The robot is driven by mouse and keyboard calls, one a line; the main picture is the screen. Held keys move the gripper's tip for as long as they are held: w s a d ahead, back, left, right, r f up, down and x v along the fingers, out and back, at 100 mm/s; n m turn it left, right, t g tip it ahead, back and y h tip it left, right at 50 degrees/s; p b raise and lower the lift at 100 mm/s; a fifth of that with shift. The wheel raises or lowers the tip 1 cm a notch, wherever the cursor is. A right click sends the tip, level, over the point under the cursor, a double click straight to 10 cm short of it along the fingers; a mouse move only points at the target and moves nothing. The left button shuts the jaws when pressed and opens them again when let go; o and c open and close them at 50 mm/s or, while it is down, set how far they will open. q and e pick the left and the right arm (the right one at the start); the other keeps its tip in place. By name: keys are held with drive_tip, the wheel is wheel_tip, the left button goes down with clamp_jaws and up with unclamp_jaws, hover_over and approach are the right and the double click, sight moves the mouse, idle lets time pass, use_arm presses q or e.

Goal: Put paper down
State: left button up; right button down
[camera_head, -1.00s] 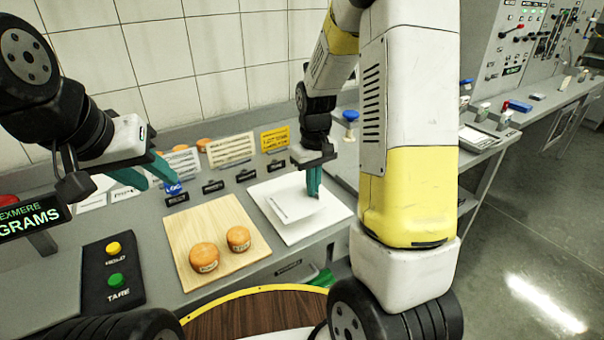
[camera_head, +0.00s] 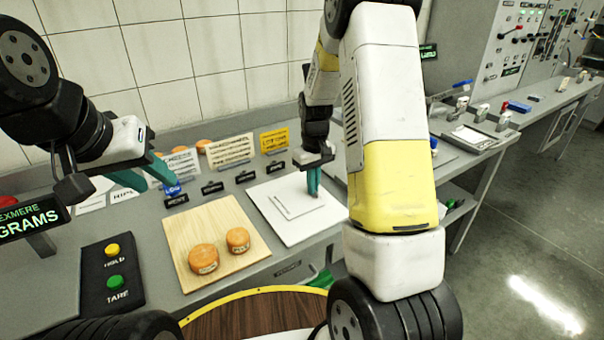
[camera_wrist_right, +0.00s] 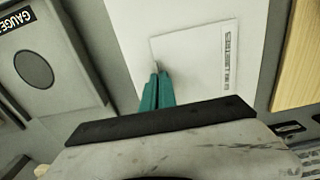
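A thin white sheet of paper (camera_head: 290,210) with a line of print along one edge lies low over the white square board (camera_head: 318,236), looking flat against it. It also shows in the right wrist view (camera_wrist_right: 200,62). My right gripper (camera_head: 312,192) points down at the paper's right edge. In the wrist view its teal fingers (camera_wrist_right: 156,88) are close together, pinching the paper's edge.
A wooden board (camera_head: 190,232) with two orange cheese wheels (camera_head: 204,259) (camera_head: 238,240) lies left of the white board. Label cards (camera_head: 229,149) (camera_head: 274,140) stand behind. A black panel (camera_head: 99,290) with yellow and green buttons is at the left. A side bench continues right.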

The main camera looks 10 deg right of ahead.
drive_tip(key=c, duration=1.7)
unclamp_jaws()
drive_tip(key=shift+f, duration=0.1)
drive_tip(key=s+a+r+m+t, duration=0.1)
drive_tip(key=s+r, duration=0.2)
drive_tip(key=r, duration=0.6)
drive_tip(key=s+r+t, duration=0.1)
drive_tip(key=s+r, duration=0.2)
drive_tip(key=r, duration=0.7)
drive_tip(key=s+a+r+m+t+y, duration=0.1)
drive_tip(key=s+r+t, duration=0.1)
drive_tip(key=s, duration=0.7)
drive_tip(key=s+a+r+m+t+y, duration=0.1)
drive_tip(key=s+a+r+t, duration=0.1)
drive_tip(key=s, duration=0.7)
drive_tip(key=shift+a+r, duration=0.3)
drive_tip(key=shift+r, duration=0.55)
